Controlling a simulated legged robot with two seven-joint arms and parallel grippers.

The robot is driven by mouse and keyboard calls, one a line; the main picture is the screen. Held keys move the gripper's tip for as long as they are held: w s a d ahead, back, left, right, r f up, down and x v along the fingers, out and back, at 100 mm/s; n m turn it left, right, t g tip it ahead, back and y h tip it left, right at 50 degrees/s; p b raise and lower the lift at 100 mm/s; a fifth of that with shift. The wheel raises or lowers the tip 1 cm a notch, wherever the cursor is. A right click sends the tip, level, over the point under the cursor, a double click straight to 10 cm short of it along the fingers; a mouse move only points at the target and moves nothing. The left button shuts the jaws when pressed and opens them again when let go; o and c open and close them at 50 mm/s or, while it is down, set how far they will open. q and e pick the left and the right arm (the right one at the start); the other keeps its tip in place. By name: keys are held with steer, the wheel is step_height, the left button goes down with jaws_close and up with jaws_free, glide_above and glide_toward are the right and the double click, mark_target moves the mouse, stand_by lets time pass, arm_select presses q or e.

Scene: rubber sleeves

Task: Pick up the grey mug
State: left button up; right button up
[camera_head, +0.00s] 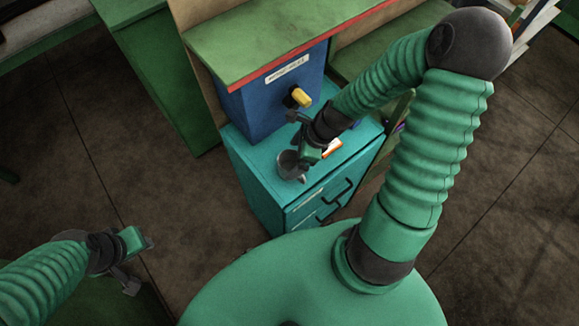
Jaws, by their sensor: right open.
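A grey mug (287,164) stands on the teal cabinet (257,163), at the left part of its top. My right gripper (299,148) comes down from the upper right and is open right beside the mug. One finger overlaps the mug's right side in the view, and I cannot tell whether it touches. The gripper partly hides the mug, and its handle is not clear. My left gripper (140,265) is at the lower left, open and empty, far from the mug.
A blue box (258,104) with a yellow knob (301,97) stands behind the mug under a green shelf (260,45) with a red edge. A small orange and white item (332,147) lies right of the gripper. Black handles (335,200) stick out in front.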

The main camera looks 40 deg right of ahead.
mark_target(288, 169)
steer(key=shift+a+f, duration=0.4)
steer(key=shift+f, duration=0.35)
steer(key=x, duration=0.4)
steer(key=shift+d+f, duration=0.15)
steer(key=shift+d, duration=0.05)
steer(key=shift+w+f, duration=0.2)
steer(key=shift+s+r, duration=0.15)
steer(key=shift+s, duration=0.05)
steer(key=c, duration=0.5)
arm_select(q)
steer(key=shift+s+d+r, duration=0.1)
steer(key=shift+s+r, duration=0.1)
steer(key=shift+s, duration=0.1)
arm_select(e)
steer(key=c, duration=1)
steer(key=shift+w+r, duration=0.1)
steer(key=shift+c, duration=0.2)
